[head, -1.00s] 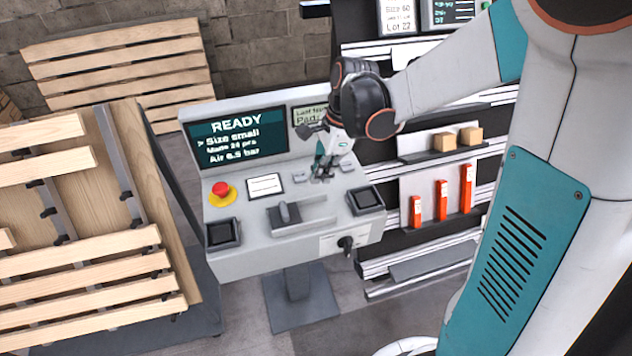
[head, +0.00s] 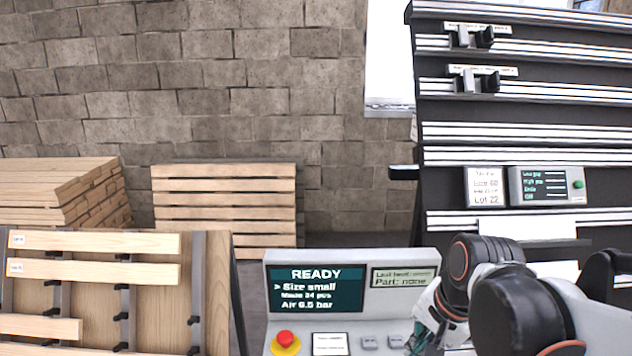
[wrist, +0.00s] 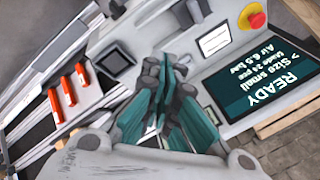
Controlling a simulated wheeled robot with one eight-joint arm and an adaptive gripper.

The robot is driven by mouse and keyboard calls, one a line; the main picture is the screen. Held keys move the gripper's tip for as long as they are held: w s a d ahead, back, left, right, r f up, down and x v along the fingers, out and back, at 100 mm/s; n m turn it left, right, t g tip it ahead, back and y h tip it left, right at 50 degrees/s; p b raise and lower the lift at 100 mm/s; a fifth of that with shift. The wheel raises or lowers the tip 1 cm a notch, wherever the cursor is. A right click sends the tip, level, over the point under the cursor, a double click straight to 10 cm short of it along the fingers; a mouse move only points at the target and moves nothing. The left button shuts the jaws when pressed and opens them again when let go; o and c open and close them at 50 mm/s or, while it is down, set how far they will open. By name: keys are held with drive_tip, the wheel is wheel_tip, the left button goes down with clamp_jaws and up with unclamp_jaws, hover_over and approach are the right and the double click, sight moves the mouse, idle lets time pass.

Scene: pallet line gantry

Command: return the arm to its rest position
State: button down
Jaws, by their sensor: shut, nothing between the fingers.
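My gripper (wrist: 165,105) is shut and empty in the wrist view, with its teal fingers together above the grey control console. In the head view my gripper (head: 418,340) is low at the right of the console (head: 272,325), partly cut off by the bottom edge. My arm reaches in from the lower right. The console screen (head: 317,288) reads READY, Size small, Air 6.5 bar; it also shows in the wrist view (wrist: 262,85). Whether the fingers touch the console cannot be told.
A red emergency button (head: 285,338) on yellow sits on the console. A dark rail rack (head: 520,110) rises at right. Orange parts (wrist: 68,90) show in the wrist view.

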drive_tip(key=s+d+r+n+t+h, duration=0.1)
drive_tip(key=s+r+n+t, duration=0.1)
drive_tip(key=s+n, duration=0.6)
drive_tip(key=shift+d+r+n+t, duration=0.2)
drive_tip(key=shift+n+t, duration=0.4)
drive_tip(key=shift+t, duration=0.3)
